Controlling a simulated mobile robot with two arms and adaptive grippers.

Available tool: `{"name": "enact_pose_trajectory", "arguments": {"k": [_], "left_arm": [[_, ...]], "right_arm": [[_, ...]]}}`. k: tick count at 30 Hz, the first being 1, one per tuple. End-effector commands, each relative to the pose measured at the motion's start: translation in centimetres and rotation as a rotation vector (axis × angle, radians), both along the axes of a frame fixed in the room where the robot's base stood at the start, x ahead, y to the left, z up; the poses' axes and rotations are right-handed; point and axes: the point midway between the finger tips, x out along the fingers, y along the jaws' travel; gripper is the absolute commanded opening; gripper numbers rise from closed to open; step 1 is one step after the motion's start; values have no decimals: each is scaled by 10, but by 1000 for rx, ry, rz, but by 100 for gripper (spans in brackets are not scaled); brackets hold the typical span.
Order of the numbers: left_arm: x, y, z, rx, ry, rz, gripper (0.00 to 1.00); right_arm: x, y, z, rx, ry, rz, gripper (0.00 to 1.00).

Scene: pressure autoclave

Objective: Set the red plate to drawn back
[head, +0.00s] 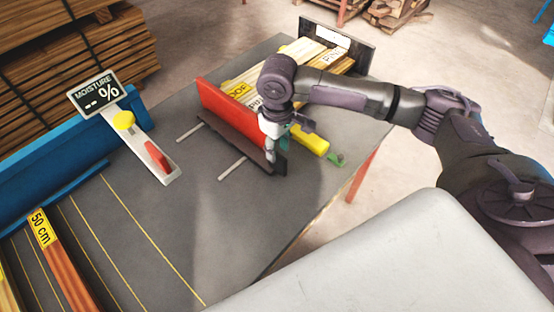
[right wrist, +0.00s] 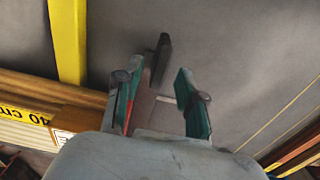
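The red plate (head: 228,108) stands upright on the grey table, behind a long dark bar (head: 232,140) with two thin light rods on the table in front of it. My right gripper (head: 272,150) is over the near right end of the plate and hides that end. In the right wrist view my right gripper (right wrist: 158,103) has its two green-lined fingers apart. A narrow strip of red (right wrist: 131,103) shows beside the left finger, and a dark upright piece (right wrist: 160,60) lies beyond the fingertips. I cannot tell whether a finger touches the plate. My left gripper is not in view.
Behind the plate lie labelled boards (head: 290,66) against a dark end stop (head: 350,48). A yellow bar (head: 311,140) is beside my gripper. A moisture meter (head: 95,93) and a blue fence (head: 40,170) stand at left. The table's front middle is clear.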

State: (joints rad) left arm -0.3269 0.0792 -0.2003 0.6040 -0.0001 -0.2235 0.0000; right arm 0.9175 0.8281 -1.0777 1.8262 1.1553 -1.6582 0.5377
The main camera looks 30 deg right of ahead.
Motion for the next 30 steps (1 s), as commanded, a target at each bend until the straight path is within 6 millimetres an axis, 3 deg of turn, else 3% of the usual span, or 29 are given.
{"name": "enact_pose_trajectory", "arguments": {"k": [3, 9, 22, 30], "left_arm": [[16, -1, 2, -2, -23, 0, 0], [48, -3, 5, -8, -72, 0, 0], [26, -2, 3, -3, -39, 0, 0], [26, -1, 3, -3, -39, 0, 0]], "right_arm": [[-1, 0, -25, -1, 3, 0, 40], [-1, 0, -53, 0, 1, 1, 40], [0, 0, -63, 1, -2, 2, 40], [0, 0, -63, 1, -2, 2, 0]]}}
